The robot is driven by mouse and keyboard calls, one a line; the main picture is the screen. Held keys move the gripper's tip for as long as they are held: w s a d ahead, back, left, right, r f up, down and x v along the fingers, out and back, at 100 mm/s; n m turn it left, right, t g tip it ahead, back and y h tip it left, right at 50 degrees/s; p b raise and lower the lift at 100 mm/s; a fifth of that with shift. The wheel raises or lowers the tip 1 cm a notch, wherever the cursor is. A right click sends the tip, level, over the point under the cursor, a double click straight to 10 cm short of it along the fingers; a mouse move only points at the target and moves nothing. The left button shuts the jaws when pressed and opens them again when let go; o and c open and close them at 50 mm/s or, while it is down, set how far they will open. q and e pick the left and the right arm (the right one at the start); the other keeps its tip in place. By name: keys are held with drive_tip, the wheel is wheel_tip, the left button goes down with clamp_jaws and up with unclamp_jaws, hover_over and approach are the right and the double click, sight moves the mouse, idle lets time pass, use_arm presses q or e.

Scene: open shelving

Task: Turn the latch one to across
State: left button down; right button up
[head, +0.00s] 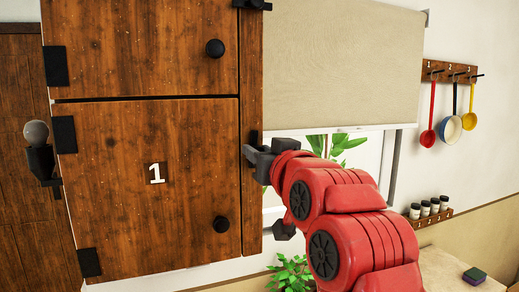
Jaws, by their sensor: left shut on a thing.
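The wooden cabinet has a lower door (150,205) marked with a white 1, and it is closed. A dark latch (253,137) sits on the frame at this door's right edge, mostly hidden behind my gripper, so I cannot tell which way it points. My left gripper (257,160), on the red arm, is at the latch and shut on it. My right gripper is not in view.
The lower door has a black knob (221,224). The closed upper door (150,50) has its own knob (215,48) and a dark latch (252,4). A wall lamp (37,140) is at left. Ladles (428,138) and a spice rack (431,219) are at right.

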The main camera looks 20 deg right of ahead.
use_arm(q)
drive_tip(key=m+p, duration=0.9)
drive_tip(key=m, duration=0.5)
drive_tip(key=shift+d+r+m+p, duration=0.1)
drive_tip(key=shift+d+m+p, duration=0.05)
drive_tip(key=shift+m+p, duration=0.15)
drive_tip(key=shift+f+m+p, duration=0.25)
drive_tip(key=shift+m+p, duration=0.95)
drive_tip(key=shift+f, duration=0.1)
drive_tip(key=c, duration=0.6)
unclamp_jaws()
